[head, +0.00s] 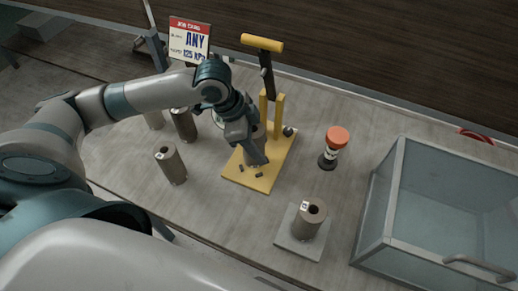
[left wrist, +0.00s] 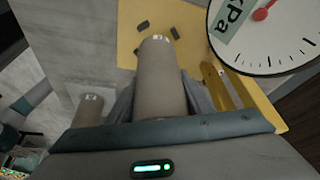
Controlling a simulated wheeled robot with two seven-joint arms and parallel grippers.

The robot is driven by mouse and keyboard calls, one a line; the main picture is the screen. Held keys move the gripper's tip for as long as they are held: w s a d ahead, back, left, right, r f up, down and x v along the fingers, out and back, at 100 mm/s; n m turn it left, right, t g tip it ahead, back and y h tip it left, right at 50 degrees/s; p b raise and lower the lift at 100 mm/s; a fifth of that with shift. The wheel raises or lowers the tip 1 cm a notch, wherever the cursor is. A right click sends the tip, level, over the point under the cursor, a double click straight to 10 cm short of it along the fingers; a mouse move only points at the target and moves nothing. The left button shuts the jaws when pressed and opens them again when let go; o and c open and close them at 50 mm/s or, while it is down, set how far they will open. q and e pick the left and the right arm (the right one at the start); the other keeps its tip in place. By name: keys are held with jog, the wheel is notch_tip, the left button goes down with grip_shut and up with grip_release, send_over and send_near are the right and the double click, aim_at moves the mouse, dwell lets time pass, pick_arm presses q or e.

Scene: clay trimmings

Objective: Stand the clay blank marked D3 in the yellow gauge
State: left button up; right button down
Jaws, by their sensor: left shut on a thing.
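A grey-brown cylindrical clay blank (left wrist: 162,85) is between the fingers of my left gripper (head: 251,148), which is shut on it. A small white label shows at one end of the blank in the left wrist view, but its marking is too small to read. The yellow gauge (head: 284,152) has a flat base, two posts and a lever with a yellow handle (head: 262,43). The held blank is over the gauge's base, in front of the posts. I cannot tell whether it touches the base. A round dial (left wrist: 268,35) shows in the left wrist view. My right gripper is not in view.
Several other blanks stand left of the gauge, one nearest the front (head: 171,164). Another blank (head: 309,217) stands on a grey plate (head: 285,240). An orange-capped bottle (head: 336,139) and a glass-walled box (head: 445,200) are at right. A job card (head: 190,40) stands behind.

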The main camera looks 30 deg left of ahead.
pick_arm(q)
jog(key=shift+f, duration=1.25)
jog(key=shift+f, duration=0.15)
jog(key=o, duration=1.5)
jog(key=shift+v, duration=0.8)
jog(key=b+v, duration=0.2)
jog(key=v, duration=0.8)
jog(key=shift+r, duration=0.35)
jog(key=shift+a, duration=0.1)
